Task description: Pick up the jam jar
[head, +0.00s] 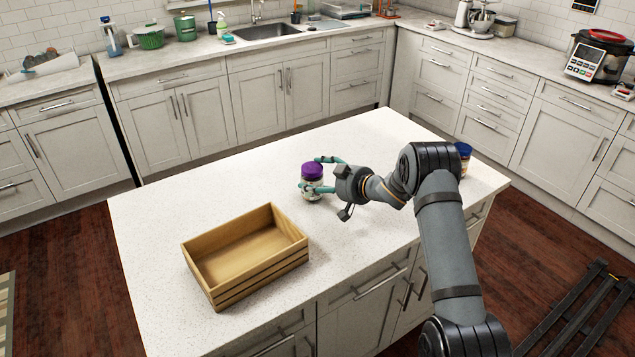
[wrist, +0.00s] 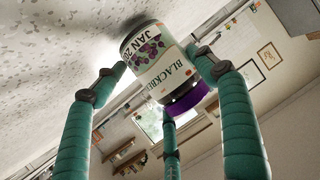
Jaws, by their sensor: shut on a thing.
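The jam jar (head: 312,182) has a purple lid and a pale label, and stands upright on the white island top. In the wrist view the jar (wrist: 155,68) shows a label reading "BLACKBE" with berry pictures, and its purple lid. My gripper (head: 316,174) reaches in from the right, with teal fingers on both sides of the jar. In the wrist view my gripper's fingers (wrist: 160,75) are shut on the jar's sides, with a third finger below by the lid. The jar's base is at or very near the surface; I cannot tell if there is a gap.
An empty wooden crate (head: 230,291) sits on the island (head: 150,220) to the left and nearer. A jar with a blue lid (head: 463,150) stands at the right, partly behind my arm. The island's left and far parts are clear.

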